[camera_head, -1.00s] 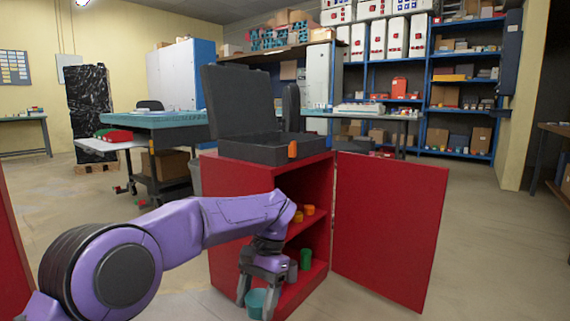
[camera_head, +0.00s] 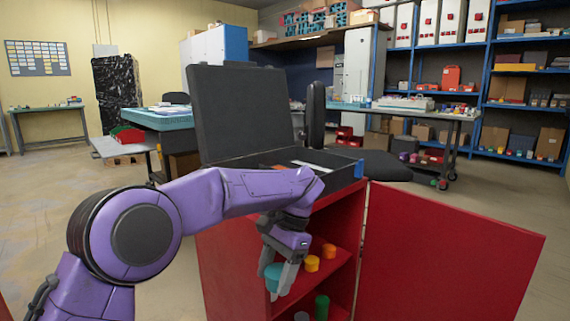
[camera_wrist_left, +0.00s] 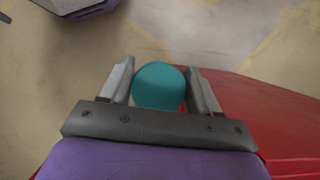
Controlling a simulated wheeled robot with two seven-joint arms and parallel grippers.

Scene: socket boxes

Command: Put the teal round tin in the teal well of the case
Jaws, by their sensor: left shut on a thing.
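My left gripper (camera_head: 279,276) is shut on the teal round tin (camera_head: 272,272), in front of the red cabinet's open shelves. In the left wrist view the tin (camera_wrist_left: 160,86) sits between the two fingers of the gripper (camera_wrist_left: 160,88). The dark case (camera_head: 335,168) stands open on top of the red cabinet, above and behind the gripper, with its lid (camera_head: 243,112) raised. My left arm covers part of its front, and its wells cannot be told apart from here. My right gripper is not in view.
The red cabinet (camera_head: 232,262) has its door (camera_head: 445,255) swung open to the right. Orange (camera_head: 329,251) and yellow (camera_head: 312,264) tins stand on its upper shelf. A green cylinder (camera_head: 321,306) stands lower down. Open floor lies to the left.

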